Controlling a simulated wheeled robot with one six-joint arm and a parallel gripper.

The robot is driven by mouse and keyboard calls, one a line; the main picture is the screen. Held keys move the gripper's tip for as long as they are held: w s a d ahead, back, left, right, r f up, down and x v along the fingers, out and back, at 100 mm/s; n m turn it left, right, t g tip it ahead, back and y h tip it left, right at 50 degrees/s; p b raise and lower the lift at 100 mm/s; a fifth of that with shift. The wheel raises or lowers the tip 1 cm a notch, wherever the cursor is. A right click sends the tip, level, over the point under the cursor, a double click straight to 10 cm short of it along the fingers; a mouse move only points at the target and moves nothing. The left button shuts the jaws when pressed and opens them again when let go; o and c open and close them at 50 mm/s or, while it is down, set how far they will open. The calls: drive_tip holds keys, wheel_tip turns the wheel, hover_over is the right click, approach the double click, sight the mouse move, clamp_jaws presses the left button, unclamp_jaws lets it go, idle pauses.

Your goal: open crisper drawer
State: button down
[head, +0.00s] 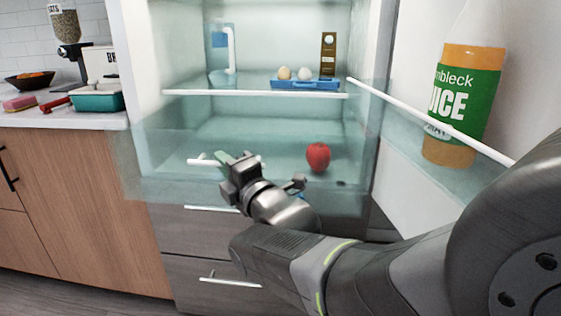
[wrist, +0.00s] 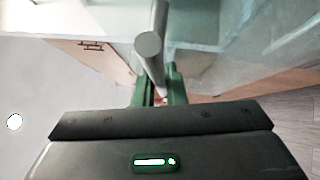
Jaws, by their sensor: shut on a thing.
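The crisper drawer (head: 165,180) is a clear, bluish box low in the open fridge. Its front stands forward of the fridge frame and overlaps the left side wall in the head view, so it is at least partly out. Its pale bar handle (head: 199,161) runs across the front and shows as a grey rod in the wrist view (wrist: 150,48). My gripper (head: 224,160), with green fingers also in the wrist view (wrist: 160,88), is shut on the handle. My wrist hides part of the drawer front. A red apple (head: 318,157) shows within the drawer's outline.
The fridge door stands open at right, with a juice bottle (head: 464,105) on its shelf. A blue egg tray (head: 305,84) sits on the shelf above. Drawers with bar handles (head: 228,283) lie below. A counter (head: 60,118) with a teal container (head: 97,102) is at left.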

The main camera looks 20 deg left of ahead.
drive_tip(key=c, duration=1.5)
unclamp_jaws()
drive_tip(key=p+v, duration=0.2)
drive_tip(key=v, duration=1)
drive_tip(key=shift+f, duration=0.1)
drive_tip(key=b+x, duration=0.2)
drive_tip(key=x, duration=1)
drive_tip(key=shift+w, duration=0.15)
